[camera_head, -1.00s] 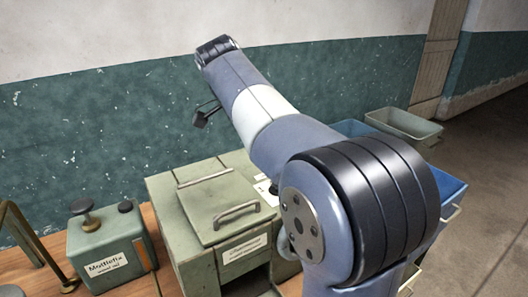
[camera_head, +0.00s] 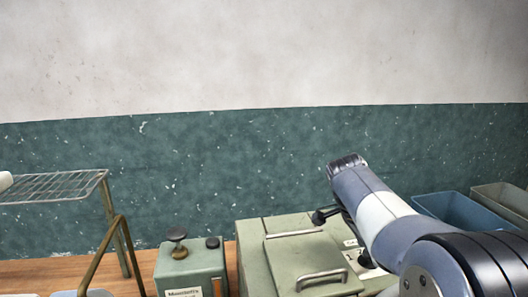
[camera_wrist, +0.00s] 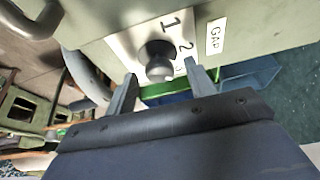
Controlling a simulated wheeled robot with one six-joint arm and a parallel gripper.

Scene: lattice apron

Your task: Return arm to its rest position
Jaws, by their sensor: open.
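My gripper (camera_wrist: 160,72) is open in the wrist view, its two grey fingers spread apart. A dark round knob (camera_wrist: 159,62) on a white plate marked 1 and 2 shows between the fingertips. No contact with it can be seen, and the distance is hard to judge. In the head view my arm (camera_head: 385,215) rises at the lower right, beside a green box (camera_head: 252,255) with metal handles.
A small green labelled box (camera_head: 190,268) and a wire rack (camera_head: 60,186) stand left on the wooden bench (camera_head: 35,275). A blue bin (camera_head: 462,212) and a grey-green bin (camera_head: 503,203) are at the right. The wall (camera_head: 150,180) is behind.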

